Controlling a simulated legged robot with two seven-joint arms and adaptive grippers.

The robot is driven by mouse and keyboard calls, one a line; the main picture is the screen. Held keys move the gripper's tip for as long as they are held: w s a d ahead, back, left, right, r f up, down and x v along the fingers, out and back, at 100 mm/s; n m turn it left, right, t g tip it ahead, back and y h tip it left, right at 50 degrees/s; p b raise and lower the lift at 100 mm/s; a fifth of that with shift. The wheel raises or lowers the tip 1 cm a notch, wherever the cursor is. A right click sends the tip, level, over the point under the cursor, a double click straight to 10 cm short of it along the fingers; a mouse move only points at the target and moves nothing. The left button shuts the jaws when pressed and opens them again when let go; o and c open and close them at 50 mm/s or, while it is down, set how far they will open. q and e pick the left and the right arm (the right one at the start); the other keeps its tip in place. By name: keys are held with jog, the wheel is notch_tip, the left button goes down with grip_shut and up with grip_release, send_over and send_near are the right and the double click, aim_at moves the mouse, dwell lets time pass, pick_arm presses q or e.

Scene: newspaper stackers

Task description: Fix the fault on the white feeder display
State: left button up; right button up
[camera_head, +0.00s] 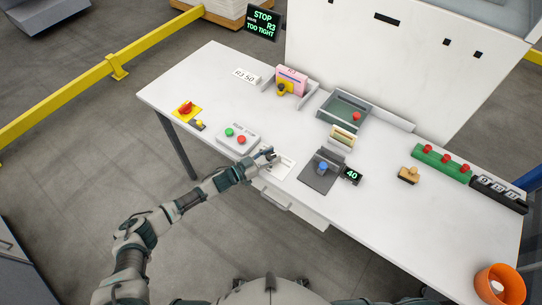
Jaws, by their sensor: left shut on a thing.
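A black display (264,22) at the back reads "STOP", "R3" and "TOO TIGHT" in green. A small display (352,175) reads "40" beside a dark plate (316,182) with a blue knob (322,167). A white card (245,76) reads "R3 50". My left gripper (268,154) is at the white recessed plate (285,167) near the table's front edge. It is shut on a small item that its fingers mostly hide; I cannot tell what it is. My right gripper is not in view.
A pink box (292,79), a green tray (345,110) and a green block with red knobs (442,162) stand on the white table (215,85). A button box (238,138) and red switch (187,107) lie left. An orange bin (499,286) is front right.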

pick_arm(q)
jog(key=shift+w, duration=0.1)
jog(key=o, duration=1.1)
jog(key=v, duration=1.2)
jog(key=shift+a+f, duration=0.1)
